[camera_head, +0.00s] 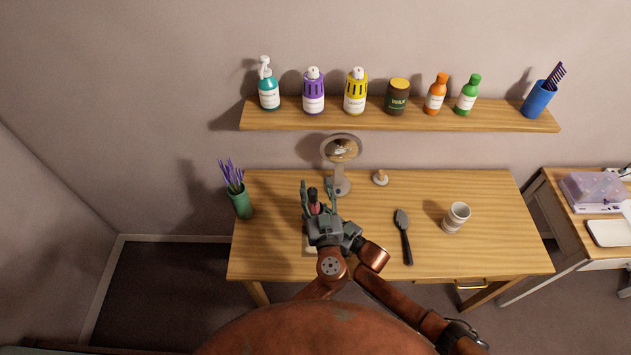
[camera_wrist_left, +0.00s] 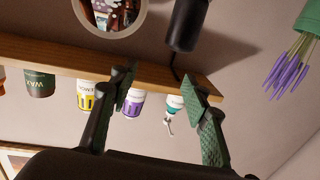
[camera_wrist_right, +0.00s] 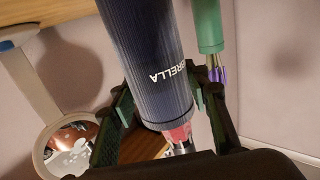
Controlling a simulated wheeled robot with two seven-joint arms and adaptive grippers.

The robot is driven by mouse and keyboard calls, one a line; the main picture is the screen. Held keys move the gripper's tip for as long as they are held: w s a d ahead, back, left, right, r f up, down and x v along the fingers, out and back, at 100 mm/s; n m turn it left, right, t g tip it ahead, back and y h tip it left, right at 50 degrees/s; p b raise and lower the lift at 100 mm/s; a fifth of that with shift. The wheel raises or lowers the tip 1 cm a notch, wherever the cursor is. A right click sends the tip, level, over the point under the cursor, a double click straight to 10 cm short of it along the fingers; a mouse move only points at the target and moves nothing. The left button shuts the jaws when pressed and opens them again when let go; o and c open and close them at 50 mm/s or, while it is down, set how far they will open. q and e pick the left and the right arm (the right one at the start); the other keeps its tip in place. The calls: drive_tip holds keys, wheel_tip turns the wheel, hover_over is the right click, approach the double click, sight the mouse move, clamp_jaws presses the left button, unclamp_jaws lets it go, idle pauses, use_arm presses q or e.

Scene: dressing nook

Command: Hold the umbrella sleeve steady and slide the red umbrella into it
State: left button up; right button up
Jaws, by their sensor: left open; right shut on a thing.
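The navy umbrella sleeve (camera_wrist_right: 150,50), lettered in white, stands upright with its mouth upward; the right wrist view is upside down. My right gripper (camera_wrist_right: 166,72) is shut on it near the mouth. A short red part of the umbrella (camera_wrist_right: 180,133) shows just above the mouth; how far the rest reaches down inside is hidden. The umbrella's black handle (camera_wrist_left: 188,25), with a thin cord, points upward. My left gripper (camera_head: 319,189) is open above the sleeve, fingers either side of the handle's line in the head view. The right gripper is mostly hidden there.
A round mirror (camera_head: 341,150) stands close behind the grippers. A green vase (camera_head: 241,203) is to the left; a black brush (camera_head: 404,235) and a cup (camera_head: 456,217) are to the right. A shelf (camera_head: 400,119) with several bottles hangs above the table.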

use_arm(q)
drive_tip(key=s+d, duration=0.1)
drive_tip(key=s, duration=0.9)
drive_tip(key=shift+d, duration=0.35)
use_arm(e)
drive_tip(key=o, duration=1.2)
drive_tip(key=shift+o, duration=0.2)
